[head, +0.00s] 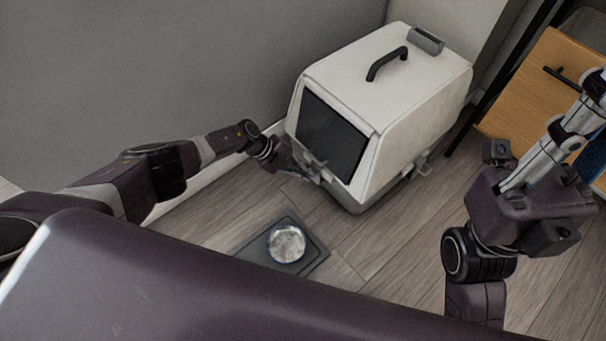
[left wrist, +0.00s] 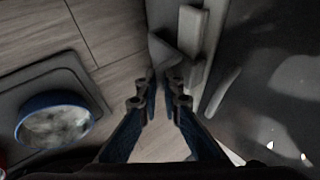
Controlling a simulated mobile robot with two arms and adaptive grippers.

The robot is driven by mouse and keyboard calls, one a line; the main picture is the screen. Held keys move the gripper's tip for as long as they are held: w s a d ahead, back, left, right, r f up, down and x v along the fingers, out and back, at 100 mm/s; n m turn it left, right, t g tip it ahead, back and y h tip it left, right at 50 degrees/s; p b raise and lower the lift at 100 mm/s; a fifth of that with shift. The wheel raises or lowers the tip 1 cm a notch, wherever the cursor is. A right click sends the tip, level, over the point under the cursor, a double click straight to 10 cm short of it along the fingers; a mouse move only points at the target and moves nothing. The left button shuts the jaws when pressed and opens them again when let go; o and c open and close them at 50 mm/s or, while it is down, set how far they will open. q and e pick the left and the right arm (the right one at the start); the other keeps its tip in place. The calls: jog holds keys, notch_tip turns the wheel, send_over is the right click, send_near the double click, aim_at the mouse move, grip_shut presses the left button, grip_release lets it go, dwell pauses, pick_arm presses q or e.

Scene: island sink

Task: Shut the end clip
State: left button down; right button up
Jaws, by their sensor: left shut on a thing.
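A white pet carrier (head: 400,85) with a grey base stands on the floor against the wall, its dark front panel (head: 332,133) facing me. The grey end clip (head: 318,172) is low on that front end, below the panel. It also shows in the left wrist view as a pale grey piece (left wrist: 190,45) just beyond the fingertips. My left gripper (head: 297,169) is at the clip, its fingers (left wrist: 160,92) close together and shut on it. The exact contact and the clip's latch position are hard to make out. My right gripper (head: 580,125) is away at the right, partly cut off.
A grey side clip (head: 422,165) sits on the carrier's right side. A metal bowl (head: 286,244), blue-sided in the wrist view (left wrist: 55,120), rests on a dark mat (head: 318,250) on the floor. A wooden cabinet (head: 535,95) stands at the right.

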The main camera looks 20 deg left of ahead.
pick_arm(q)
jog(key=shift+w+d+r, duration=0.3)
jog(key=shift+w+r, duration=0.15)
jog(key=shift+w, duration=0.05)
jog(key=c, duration=2.4)
grip_release()
jog(key=shift+d, duration=0.1)
jog(key=shift+s+a+r, duration=0.1)
jog(key=shift+a, duration=0.1)
jog(key=v, duration=1.1)
jog(key=shift+s+a+r, duration=0.1)
jog(key=shift+s+a, duration=0.15)
jog(key=shift+a, duration=0.05)
